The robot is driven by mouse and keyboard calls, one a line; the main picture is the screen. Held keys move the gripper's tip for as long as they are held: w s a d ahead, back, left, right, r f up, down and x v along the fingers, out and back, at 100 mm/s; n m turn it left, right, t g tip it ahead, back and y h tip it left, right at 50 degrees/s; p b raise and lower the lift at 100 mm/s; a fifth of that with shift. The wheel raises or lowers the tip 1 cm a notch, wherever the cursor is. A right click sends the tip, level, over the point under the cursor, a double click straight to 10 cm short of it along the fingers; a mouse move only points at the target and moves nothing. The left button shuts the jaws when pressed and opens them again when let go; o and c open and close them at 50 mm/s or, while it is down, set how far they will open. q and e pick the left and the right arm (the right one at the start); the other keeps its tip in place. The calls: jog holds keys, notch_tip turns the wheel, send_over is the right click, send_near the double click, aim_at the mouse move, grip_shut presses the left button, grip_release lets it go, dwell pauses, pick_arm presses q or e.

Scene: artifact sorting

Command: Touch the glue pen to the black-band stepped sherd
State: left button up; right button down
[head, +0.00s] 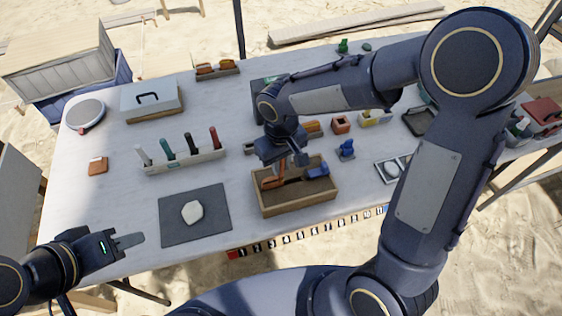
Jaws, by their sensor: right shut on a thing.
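I cannot tell which is the glue pen. A pale sherd (193,211) lies on a dark grey mat (170,230); no black band or step can be made out on it. My right gripper (292,163) points down over a wooden tray and is shut, seemingly on an orange-brown piece (270,183); its contact is partly hidden.
The wooden tray (300,207) also holds a blue thing (318,171). Small items crowd the right, partly behind my right arm. Bare tabletop surrounds the mat.

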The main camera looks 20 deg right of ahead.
dwell(0.4)
jog(key=shift+r+p, duration=3.15)
jog(key=shift+r, duration=0.85)
